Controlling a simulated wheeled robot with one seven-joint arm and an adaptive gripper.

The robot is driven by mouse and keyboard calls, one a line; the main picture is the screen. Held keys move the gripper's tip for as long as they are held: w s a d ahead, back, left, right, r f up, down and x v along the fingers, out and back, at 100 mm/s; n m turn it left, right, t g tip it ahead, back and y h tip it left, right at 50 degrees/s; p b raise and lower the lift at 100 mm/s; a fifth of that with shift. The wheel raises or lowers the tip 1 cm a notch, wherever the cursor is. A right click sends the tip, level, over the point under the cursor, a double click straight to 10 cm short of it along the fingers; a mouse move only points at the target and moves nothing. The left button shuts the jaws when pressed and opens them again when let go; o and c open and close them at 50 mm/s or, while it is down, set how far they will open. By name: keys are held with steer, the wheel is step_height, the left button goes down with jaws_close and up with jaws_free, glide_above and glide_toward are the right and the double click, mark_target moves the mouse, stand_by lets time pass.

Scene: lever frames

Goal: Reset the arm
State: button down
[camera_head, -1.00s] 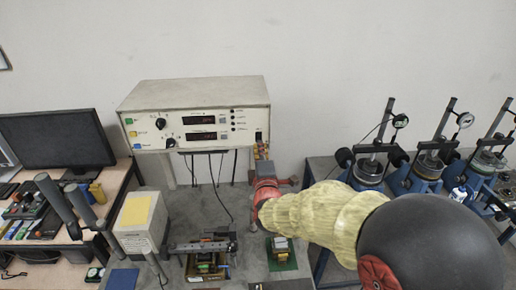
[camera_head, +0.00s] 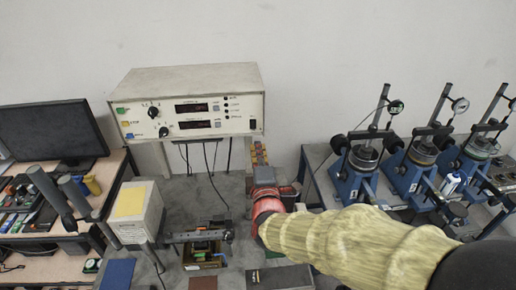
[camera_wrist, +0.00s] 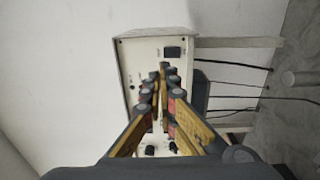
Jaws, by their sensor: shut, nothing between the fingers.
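My gripper (camera_head: 260,154) points away from me toward the wall, just under the right front corner of the beige control box (camera_head: 187,103). My arm in its yellowish sleeve reaches to it from the lower right. In the wrist view my gripper (camera_wrist: 162,78) has its yellow-edged fingers together, with nothing held between them. The control box also shows in the wrist view (camera_wrist: 135,55), turned on its side, behind the fingers. I cannot tell whether the fingertips touch it.
Several blue lever frames with dial gauges (camera_head: 410,178) stand on the right bench. A black monitor (camera_head: 50,132) is on the left desk. A white box with a yellow top (camera_head: 140,215) and a small clamp device (camera_head: 203,250) stand on the grey bench.

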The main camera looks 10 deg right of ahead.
steer(key=s+a+f+m+g+y, duration=0.25)
steer(key=a+f+m+g, duration=0.2)
steer(key=f, duration=0.65)
steer(key=s+f+m+g+b, duration=0.2)
steer(key=s+f+m+g, duration=0.25)
steer(key=s, duration=0.45)
steer(key=s+d+m+g+h+b, duration=0.2)
steer(key=s+d+m+b, duration=0.7)
steer(key=s+d, duration=0.8)
steer(key=s+g+b, duration=0.1)
steer(key=s+b, duration=0.1)
steer(key=shift+s+f+g, duration=0.3)
steer(key=shift+s+f, duration=0.05)
steer(key=shift+f, duration=0.05)
steer(key=shift+h, duration=0.25)
